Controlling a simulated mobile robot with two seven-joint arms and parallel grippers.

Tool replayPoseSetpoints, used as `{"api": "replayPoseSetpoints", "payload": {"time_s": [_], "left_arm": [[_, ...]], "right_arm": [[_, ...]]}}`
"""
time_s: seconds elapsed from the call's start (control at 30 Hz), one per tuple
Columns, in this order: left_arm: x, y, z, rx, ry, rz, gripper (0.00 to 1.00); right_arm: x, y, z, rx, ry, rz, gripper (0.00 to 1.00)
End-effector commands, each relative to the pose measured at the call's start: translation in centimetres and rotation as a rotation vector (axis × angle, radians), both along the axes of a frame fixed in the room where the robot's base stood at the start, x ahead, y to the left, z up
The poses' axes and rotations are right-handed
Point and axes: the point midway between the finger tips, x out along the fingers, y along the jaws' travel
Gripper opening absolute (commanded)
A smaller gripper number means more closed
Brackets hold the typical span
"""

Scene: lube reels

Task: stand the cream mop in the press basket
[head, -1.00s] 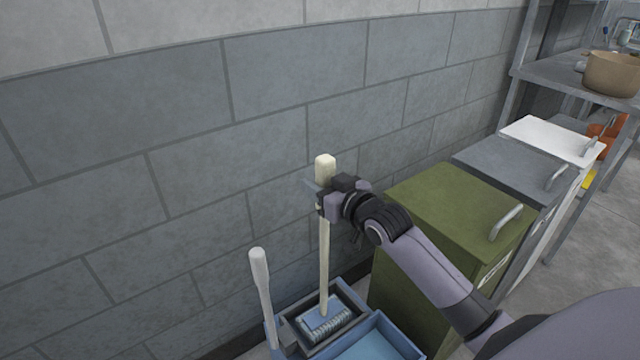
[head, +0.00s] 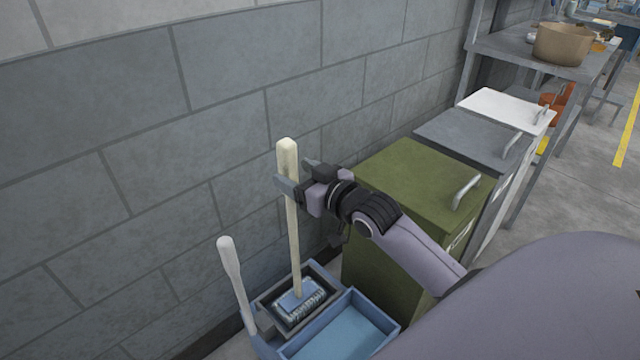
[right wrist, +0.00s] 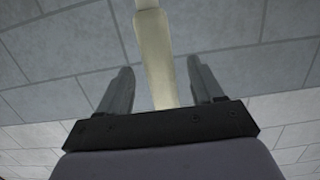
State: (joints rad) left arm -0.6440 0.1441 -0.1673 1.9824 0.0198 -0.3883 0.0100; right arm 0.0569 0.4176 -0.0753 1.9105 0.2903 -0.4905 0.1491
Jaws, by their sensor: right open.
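The cream mop (head: 294,230) stands nearly upright, with its blue-and-grey head down inside the grey press basket (head: 264,310) of the blue mop bucket (head: 385,338). My right gripper (head: 292,180) is open around the upper part of the mop's handle. In the right wrist view the cream handle (right wrist: 157,60) runs between the two spread fingers of the gripper (right wrist: 160,90), with gaps on both sides. My left gripper is in neither view.
A pale press lever (head: 234,280) rises at the left of the bucket. A green bin (head: 400,180), a grey bin (head: 470,135) and a white bin (head: 510,108) line the wall at right. A metal shelf (head: 510,50) with a tan pot (head: 562,44) stands beyond. A grey block wall (head: 130,180) is close behind.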

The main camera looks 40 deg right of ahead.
Motion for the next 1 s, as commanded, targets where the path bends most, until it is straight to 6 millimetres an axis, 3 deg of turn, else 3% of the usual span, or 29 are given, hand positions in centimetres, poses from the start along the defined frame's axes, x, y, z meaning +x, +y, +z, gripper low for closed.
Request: {"api": "replayPoseSetpoints", "payload": {"time_s": [0.3, 0.57, 0.63, 0.77, 0.9, 1.0], "left_arm": [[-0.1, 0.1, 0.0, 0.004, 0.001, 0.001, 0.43], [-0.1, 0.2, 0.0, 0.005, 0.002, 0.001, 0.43], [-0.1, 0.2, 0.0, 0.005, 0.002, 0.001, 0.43], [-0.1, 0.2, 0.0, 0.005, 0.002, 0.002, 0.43], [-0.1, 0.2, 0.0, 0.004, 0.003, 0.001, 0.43], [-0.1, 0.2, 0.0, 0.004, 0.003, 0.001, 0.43]], "right_arm": [[-4.8, -0.7, 0.7, 0.0, 0.003, 0.0, 0.66], [-6.7, -0.9, 0.9, 0.001, 0.002, 0.0, 0.66], [-7.1, -0.7, 0.0, 0.0, 0.019, 0.0, 0.66], [-9.3, 0.7, -5.4, -0.008, 0.116, 0.002, 0.66], [-14.3, 3.7, -13.5, -0.029, 0.27, 0.016, 0.66], [-18.2, 6.0, -17.9, -0.046, 0.365, 0.033, 0.66]]}}
